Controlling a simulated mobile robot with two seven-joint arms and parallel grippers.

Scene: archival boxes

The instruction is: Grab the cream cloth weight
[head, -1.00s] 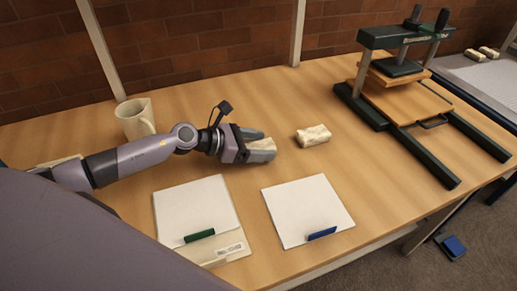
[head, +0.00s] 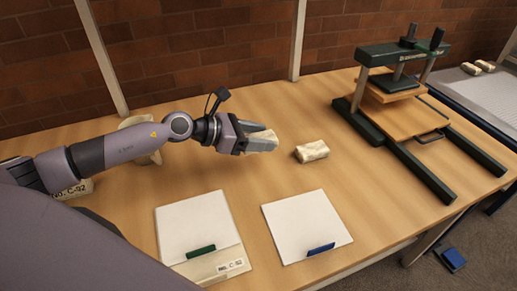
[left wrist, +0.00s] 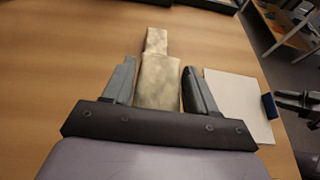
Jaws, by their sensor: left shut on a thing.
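My left gripper (head: 258,138) is shut on a cream cloth weight (head: 263,144), which sticks out between the grey fingers. In the left wrist view this weight (left wrist: 159,82) lies lengthwise between the two fingers. In the head view it appears just above the table; the exact gap is hard to tell. A second cream cloth weight (head: 312,151) lies on the table just right of the gripper. It also shows in the left wrist view (left wrist: 156,40), beyond the held one. A dark part at that view's right edge may be my right gripper; its jaws are unclear.
Two white folders, one with a green clip (head: 201,251) and one with a blue clip (head: 321,249), lie in front. A dark green press (head: 392,85) stands at right. A cream mug (head: 146,156) is partly behind my left arm. Bare table surrounds the second weight.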

